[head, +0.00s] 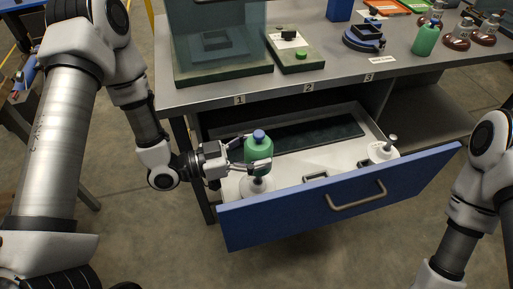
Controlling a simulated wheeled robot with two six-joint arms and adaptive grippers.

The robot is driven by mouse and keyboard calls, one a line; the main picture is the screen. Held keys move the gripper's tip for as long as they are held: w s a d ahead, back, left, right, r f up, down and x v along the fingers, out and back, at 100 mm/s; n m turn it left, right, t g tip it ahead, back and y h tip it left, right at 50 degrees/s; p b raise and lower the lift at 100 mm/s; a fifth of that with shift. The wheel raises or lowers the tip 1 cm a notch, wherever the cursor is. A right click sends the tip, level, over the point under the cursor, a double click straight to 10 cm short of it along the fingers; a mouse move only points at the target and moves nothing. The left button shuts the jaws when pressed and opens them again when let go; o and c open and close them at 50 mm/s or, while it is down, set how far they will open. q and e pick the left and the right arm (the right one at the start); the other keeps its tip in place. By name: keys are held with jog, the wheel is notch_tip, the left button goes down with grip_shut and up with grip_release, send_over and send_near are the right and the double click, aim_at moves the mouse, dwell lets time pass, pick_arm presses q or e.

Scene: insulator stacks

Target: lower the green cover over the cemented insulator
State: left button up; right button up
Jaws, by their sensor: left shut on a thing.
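The green cover (262,149), with a blue knob on top, is upright in my left gripper (254,153). The gripper comes from the left and its fingers are shut around the cover. Below the cover, in the open drawer, stands a white insulator (257,187), with its upper part close under the cover's lower edge. I cannot tell whether they touch. Another white insulator (382,153) stands at the drawer's right end. Which of the two is cemented does not show. My right arm is at the right edge; its gripper is out of the picture.
The blue-fronted drawer (294,212) is pulled out under the workbench (200,97). Its white floor holds a dark mat (335,133) and small grey frames (316,176).

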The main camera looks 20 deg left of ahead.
pick_arm(q)
jog(key=shift+f+b, duration=3.35)
jog(key=shift+f, duration=1.3)
jog(key=o, duration=1.2)
jog(key=shift+a, duration=0.1)
jog(key=v, duration=1.2)
